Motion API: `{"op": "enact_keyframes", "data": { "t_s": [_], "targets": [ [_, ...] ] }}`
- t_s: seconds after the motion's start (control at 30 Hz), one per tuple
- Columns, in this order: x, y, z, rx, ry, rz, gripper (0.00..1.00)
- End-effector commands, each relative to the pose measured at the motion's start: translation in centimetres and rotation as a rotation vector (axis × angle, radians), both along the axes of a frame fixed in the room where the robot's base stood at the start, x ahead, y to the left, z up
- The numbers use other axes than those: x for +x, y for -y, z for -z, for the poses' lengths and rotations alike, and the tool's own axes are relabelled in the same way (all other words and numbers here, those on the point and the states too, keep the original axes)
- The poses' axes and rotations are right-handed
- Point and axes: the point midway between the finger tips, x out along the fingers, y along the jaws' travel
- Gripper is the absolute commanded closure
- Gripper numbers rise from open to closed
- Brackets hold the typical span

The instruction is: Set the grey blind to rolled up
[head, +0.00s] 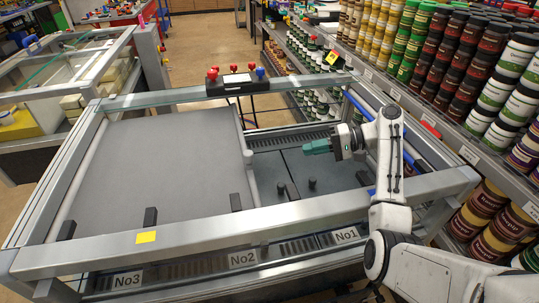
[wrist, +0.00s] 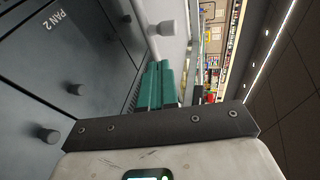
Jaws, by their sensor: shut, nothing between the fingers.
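The grey blind (head: 155,165) is a flat grey sheet drawn over the left and middle of the metal frame in the head view. Its right edge is a pale bar, with a small pale knob (head: 248,157) on it. A pale knob also shows near the top of the wrist view (wrist: 167,27), apart from my fingers. My gripper (head: 308,148) has green fingers and hangs over the uncovered right part, to the right of the blind's edge bar. Its fingers (wrist: 160,85) are together and empty, and touch nothing that I can make out.
Dark panels with black knobs (head: 312,184) lie below my gripper; one is marked PAN 2 (wrist: 55,19). The metal front rail (head: 200,232) and a rear switch box (head: 231,85) bound the space. Shelves of cans (head: 460,60) stand close on the right.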

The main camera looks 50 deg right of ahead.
Motion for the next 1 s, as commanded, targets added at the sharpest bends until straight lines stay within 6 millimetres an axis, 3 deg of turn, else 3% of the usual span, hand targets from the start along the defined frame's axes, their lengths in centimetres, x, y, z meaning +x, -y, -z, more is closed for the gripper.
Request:
{"op": "enact_keyframes", "data": {
  "t_s": [0.37,0.9,1.0],
  "targets": [
    [0.6,-0.6,0.2,-0.001,-0.003,-0.003,1.0],
    [7.5,-6.7,3.0,-0.001,-0.005,-0.004,1.0],
    [8.7,-7.6,2.8,-0.002,-0.004,-0.003,1.0]
  ]
}}
